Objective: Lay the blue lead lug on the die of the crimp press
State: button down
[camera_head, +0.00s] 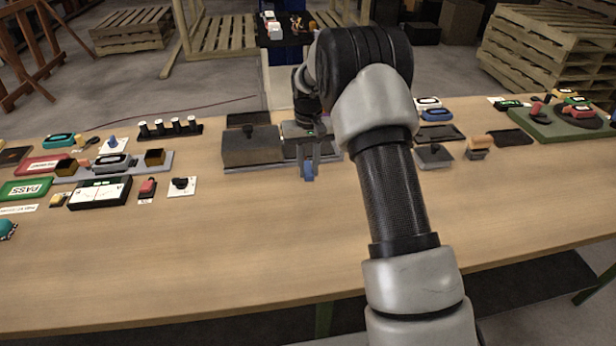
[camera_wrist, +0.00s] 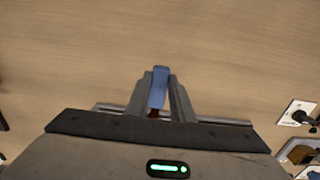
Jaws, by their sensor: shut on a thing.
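My gripper (camera_head: 309,160) is shut on the blue lead lug (camera_head: 308,173) and holds it pointing down, near the front edge of a grey plate. In the wrist view, the blue lug (camera_wrist: 159,86) stands between the two fingers of my gripper (camera_wrist: 158,98), with a small brown part at its lower end. A dark grey box with a knob on a metal plate (camera_head: 250,147) is just left of my gripper. I cannot tell for certain whether it is the crimp press; no die is clearly visible.
On the left of the table are a PASS sign (camera_head: 25,189), a white-faced meter (camera_head: 100,192) and a card with a black knob (camera_head: 181,186). A flat plate with a knob (camera_head: 434,155) and a wooden-handled stamp (camera_head: 479,146) are to the right. The table's front is clear.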

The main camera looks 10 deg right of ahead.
aim_at(308, 172)
jog(key=shift+f, duration=1.85)
jog(key=shift+f, duration=0.1)
jog(key=c, duration=2)
grip_release()
jog(key=shift+f, duration=0.1)
jog(key=o, duration=0.5)
jog(key=shift+c, duration=0.2)
jog(key=shift+r, duration=0.2)
